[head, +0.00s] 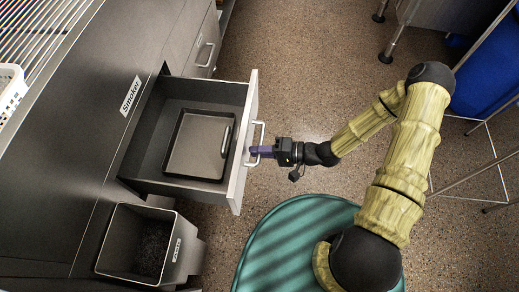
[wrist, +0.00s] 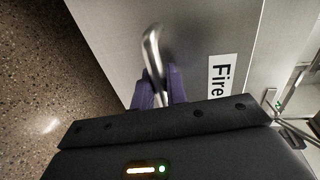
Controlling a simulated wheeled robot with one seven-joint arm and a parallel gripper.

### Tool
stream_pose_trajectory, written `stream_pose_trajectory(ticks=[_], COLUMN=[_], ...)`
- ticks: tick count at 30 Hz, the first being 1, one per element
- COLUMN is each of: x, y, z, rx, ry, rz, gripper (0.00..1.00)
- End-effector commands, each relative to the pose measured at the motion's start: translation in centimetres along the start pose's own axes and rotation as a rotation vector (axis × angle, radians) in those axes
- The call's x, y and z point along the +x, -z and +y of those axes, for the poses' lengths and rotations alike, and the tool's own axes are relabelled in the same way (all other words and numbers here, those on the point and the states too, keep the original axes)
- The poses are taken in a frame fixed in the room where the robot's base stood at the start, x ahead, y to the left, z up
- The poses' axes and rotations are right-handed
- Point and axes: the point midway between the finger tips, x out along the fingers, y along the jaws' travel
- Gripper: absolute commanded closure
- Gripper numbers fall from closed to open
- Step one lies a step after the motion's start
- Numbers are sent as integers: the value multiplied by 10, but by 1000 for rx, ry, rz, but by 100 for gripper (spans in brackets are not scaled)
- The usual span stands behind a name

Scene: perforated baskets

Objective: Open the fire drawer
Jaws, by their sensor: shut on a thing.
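The fire drawer (head: 243,150) stands pulled out from the grey counter in the head view, with its inside showing. A flat dark tray (head: 192,146) with a handle lies in it. The drawer front (wrist: 205,35) fills much of the wrist view and bears a white label (wrist: 222,82) reading "Fire". Its metal bar handle (head: 257,135) is on the outer face and also shows in the wrist view (wrist: 152,47). My gripper (head: 256,152) is shut on the handle, with its purple fingers (wrist: 158,88) on either side of the bar.
A grey bin (head: 182,247) with dark contents stands below the drawer in the picture. A second drawer with a handle (head: 205,54) is shut above it. The counter (head: 85,110) carries a "Smoker" label. Speckled floor (head: 290,75) right of the drawer is clear.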

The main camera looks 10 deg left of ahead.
Motion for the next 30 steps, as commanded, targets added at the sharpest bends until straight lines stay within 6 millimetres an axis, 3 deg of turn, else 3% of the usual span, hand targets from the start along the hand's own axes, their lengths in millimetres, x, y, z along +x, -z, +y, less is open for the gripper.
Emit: stream_pose_trajectory(ticks=[1,2,4,20,26,30], x=[0,0,0,-4,-27,-54], y=[-2,-2,-2,0,1,1], z=[1,1,1,0,-1,-2], rx=[2,2,2,0,-1,-1], ry=[-3,-3,-3,-1,-3,-3], rz=[-6,-6,-4,1,4,5], gripper=[100,80,68,68,68,68])
